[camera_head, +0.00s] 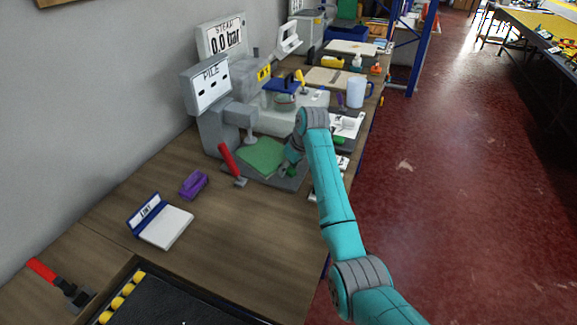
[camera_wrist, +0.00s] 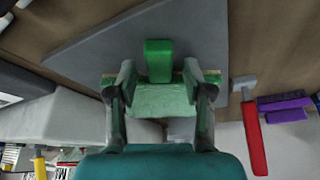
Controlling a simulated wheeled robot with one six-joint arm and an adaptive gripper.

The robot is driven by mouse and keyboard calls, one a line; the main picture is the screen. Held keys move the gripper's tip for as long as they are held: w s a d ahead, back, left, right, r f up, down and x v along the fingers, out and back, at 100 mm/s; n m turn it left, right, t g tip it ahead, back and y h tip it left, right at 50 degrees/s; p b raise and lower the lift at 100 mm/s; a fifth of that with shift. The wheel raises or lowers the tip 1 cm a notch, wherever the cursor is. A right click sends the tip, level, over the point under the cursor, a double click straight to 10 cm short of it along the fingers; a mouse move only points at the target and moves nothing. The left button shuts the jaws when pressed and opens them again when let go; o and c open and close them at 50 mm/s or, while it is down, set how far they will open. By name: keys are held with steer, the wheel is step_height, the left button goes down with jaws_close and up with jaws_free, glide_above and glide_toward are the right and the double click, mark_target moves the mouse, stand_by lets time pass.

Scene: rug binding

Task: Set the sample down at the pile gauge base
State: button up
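The sample (camera_head: 262,156) is a green square lying on the grey base plate (camera_head: 292,184) of the pile gauge (camera_head: 212,125). In the wrist view the sample (camera_wrist: 160,100) is partly hidden behind my fingers, over the grey base (camera_wrist: 190,25). A darker green tab (camera_wrist: 158,60) stands out at its edge, and a small bit of it shows in the head view. My gripper (camera_head: 289,168) is low at the sample's right side.
A purple object (camera_head: 194,185) and a white-blue labelled box (camera_head: 163,222) lie nearer. Bare tabletop lies in front of the base.

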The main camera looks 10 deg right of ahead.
steer(key=v, duration=1.2)
stand_by(0.3)
